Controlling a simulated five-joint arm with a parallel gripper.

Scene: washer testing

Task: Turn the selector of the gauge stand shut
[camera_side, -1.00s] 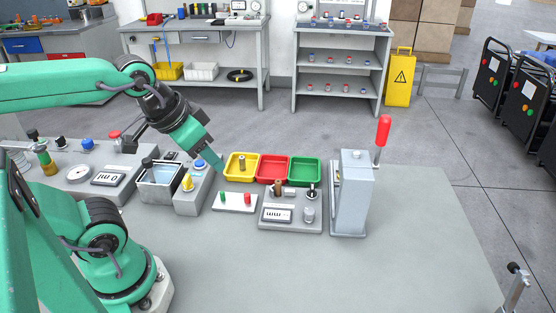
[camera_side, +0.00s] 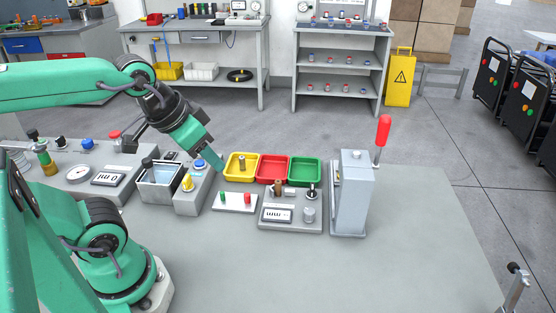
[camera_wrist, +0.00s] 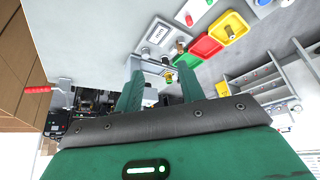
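A water-filled tray (camera_side: 160,184) and a block with yellow and blue buttons (camera_side: 193,196) stand between gripper and gauge stand. Yellow (camera_side: 232,172), red (camera_side: 262,180) and green (camera_side: 318,171) bins lie right of the gripper. A grey press with red lever (camera_side: 352,200) stands farther right. The front bench is clear.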

